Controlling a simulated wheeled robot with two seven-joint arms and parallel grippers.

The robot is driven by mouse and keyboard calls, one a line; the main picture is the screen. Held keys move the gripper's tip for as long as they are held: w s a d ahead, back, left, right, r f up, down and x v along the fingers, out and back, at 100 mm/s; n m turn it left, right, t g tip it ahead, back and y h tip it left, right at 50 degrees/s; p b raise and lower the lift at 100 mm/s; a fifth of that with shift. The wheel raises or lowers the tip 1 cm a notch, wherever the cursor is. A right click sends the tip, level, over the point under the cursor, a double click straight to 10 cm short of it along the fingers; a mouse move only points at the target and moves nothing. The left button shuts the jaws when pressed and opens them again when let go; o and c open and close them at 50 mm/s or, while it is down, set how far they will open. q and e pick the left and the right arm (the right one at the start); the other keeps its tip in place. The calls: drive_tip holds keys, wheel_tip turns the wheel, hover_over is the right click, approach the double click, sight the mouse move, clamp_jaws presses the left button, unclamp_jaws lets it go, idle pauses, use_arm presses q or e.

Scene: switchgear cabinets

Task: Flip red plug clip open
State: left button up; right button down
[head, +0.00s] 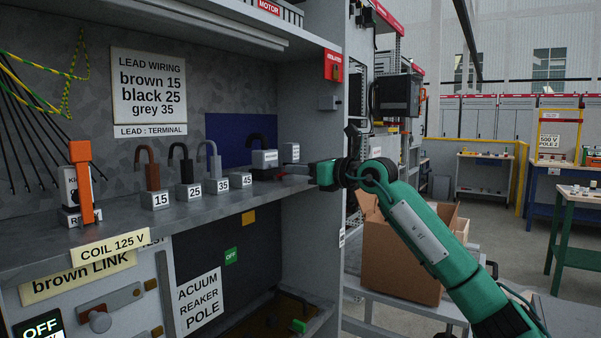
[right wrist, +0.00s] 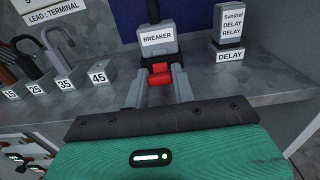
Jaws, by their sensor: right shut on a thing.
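The red plug clip (right wrist: 161,76) shows in the right wrist view, low on the front of a grey plug labelled BREAKER (right wrist: 158,42). In the head view this grey plug (head: 264,160) stands on the cabinet shelf with a thick black cable curving from its top. My right gripper (right wrist: 160,72) has one grey finger on each side of the red clip and is shut on it. In the head view the right gripper (head: 292,172) reaches in from the right at the shelf's right end. The clip is hard to make out in the head view. My left gripper is not in view.
Cable terminals 15 (head: 155,200), 25 (head: 188,194), 35 (head: 217,186) and 45 (head: 241,180) line the shelf (head: 215,206) to the left. A DELAY relay block (right wrist: 230,35) stands right of the plug. A cardboard box (head: 400,265) is below my right arm.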

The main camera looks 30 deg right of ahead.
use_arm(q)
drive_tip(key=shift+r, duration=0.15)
use_arm(e)
drive_tip(key=shift+f, duration=0.1)
drive_tip(key=c, duration=1.2)
unclamp_jaws()
drive_tip(key=shift+o, duration=0.2)
drive_tip(key=shift+s+d, duration=0.1)
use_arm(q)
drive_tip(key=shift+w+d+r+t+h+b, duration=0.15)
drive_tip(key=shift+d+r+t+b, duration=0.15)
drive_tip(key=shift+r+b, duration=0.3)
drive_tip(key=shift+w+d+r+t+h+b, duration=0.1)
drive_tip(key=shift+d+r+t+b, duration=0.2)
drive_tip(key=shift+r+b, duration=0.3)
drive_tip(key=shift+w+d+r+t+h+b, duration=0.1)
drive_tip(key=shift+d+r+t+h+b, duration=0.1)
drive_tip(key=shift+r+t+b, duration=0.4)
use_arm(e)
drive_tip(key=v, duration=1.3)
drive_tip(key=shift+s, duration=0.2)
